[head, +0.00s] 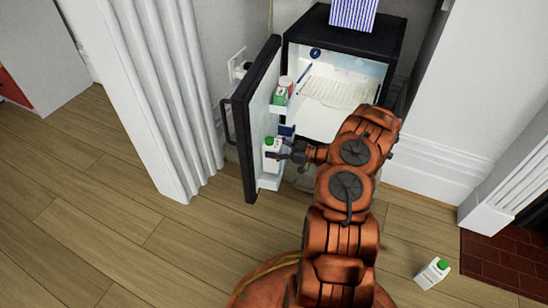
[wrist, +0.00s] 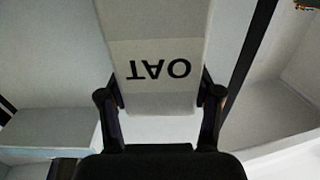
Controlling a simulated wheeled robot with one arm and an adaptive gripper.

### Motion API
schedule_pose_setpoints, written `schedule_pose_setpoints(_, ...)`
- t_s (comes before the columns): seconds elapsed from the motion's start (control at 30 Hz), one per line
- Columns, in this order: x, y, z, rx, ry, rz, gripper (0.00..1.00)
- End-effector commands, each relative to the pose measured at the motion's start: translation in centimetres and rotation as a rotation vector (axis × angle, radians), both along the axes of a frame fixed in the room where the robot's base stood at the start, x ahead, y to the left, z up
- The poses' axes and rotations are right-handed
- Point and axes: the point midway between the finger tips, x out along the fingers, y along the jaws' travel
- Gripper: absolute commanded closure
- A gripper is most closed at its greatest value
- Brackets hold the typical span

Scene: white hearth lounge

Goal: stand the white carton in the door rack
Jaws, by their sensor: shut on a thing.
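A white carton with a green cap (head: 270,157) is upright at the lower rack of the open fridge door. My gripper (head: 283,154) is shut on it from the right. In the wrist view the carton (wrist: 158,60), lettered OAT, sits between the two fingers of my gripper (wrist: 160,98). The lower door rack (head: 269,182) is just below the carton; I cannot tell whether the carton's base rests on it. A second white carton with a green cap (head: 433,273) is on the floor at the lower right.
The black fridge (head: 383,40) stands open, with a striped box (head: 353,12) on top. The door's upper rack (head: 278,108) holds small containers, one green and white. The wooden floor at left is clear.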

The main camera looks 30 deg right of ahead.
Motion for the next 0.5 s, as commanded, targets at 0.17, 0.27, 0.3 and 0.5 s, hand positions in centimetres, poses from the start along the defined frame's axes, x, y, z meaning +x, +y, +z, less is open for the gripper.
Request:
schedule_pose_setpoints(0.17, 0.0, 0.0, -1.0, 0.001, -0.001, 0.001, 0.96)
schedule_pose_setpoints(0.27, 0.0, 0.0, -2.2, 0.001, -0.001, 0.000, 0.96)
schedule_pose_setpoints(0.3, 0.0, 0.0, -2.8, 0.001, -0.001, -0.001, 0.96)
schedule_pose_setpoints(0.5, 0.0, 0.0, -3.7, 0.000, -0.001, -0.001, 0.96)
